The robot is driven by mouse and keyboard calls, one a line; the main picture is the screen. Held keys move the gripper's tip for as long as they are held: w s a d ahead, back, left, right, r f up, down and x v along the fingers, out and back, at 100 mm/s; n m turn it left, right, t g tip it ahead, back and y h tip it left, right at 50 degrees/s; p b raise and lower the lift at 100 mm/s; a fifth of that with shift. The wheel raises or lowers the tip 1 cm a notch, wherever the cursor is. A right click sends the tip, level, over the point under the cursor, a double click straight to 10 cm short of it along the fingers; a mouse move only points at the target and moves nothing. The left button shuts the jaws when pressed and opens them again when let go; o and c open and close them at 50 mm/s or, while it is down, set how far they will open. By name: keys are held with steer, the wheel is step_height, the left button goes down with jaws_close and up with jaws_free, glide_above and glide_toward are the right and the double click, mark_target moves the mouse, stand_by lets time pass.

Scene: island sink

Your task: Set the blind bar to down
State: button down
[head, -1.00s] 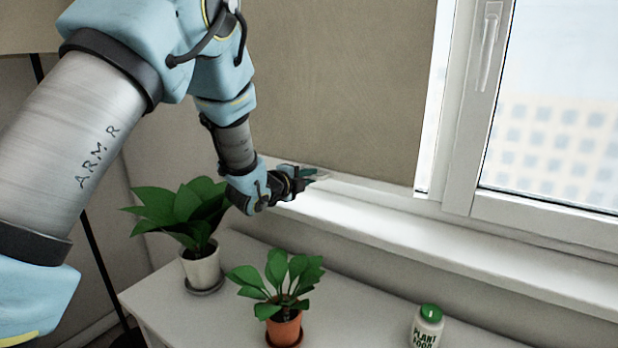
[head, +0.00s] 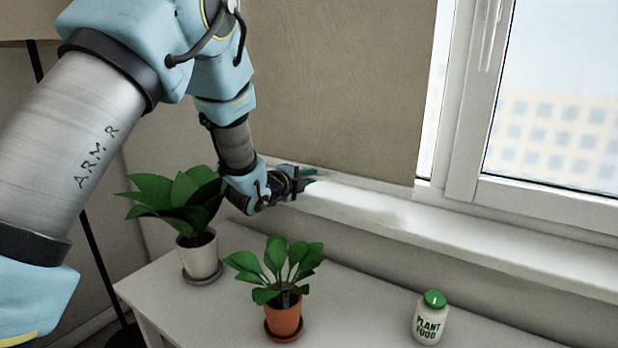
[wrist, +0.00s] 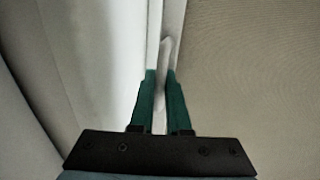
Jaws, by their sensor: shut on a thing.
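The beige blind (head: 345,90) covers the left part of the window, and its lower edge hangs at about the level of the sill. My gripper (head: 312,173) is at this lower edge, left of its right corner. In the wrist view, my green fingers (wrist: 160,78) are shut on the pale blind bar (wrist: 164,50), one on each side of it. The blind's fabric (wrist: 250,80) fills the right of that view. In the head view my gripper hides part of the bar.
A white windowsill (head: 480,240) runs below the blind. A white table (head: 360,310) holds a plant in a white pot (head: 200,257), a plant in an orange pot (head: 284,318) and a plant food bottle (head: 429,320). A window handle (head: 490,35) is at upper right.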

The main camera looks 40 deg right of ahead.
steer(key=shift+a+f, duration=0.1)
steer(key=shift+f, duration=0.75)
steer(key=c, duration=0.9)
jaws_free()
steer(key=shift+a, duration=0.1)
steer(key=b+v, duration=0.3)
steer(key=v, duration=0.7)
steer(key=shift+a+r, duration=0.2)
steer(key=shift+a, duration=0.05)
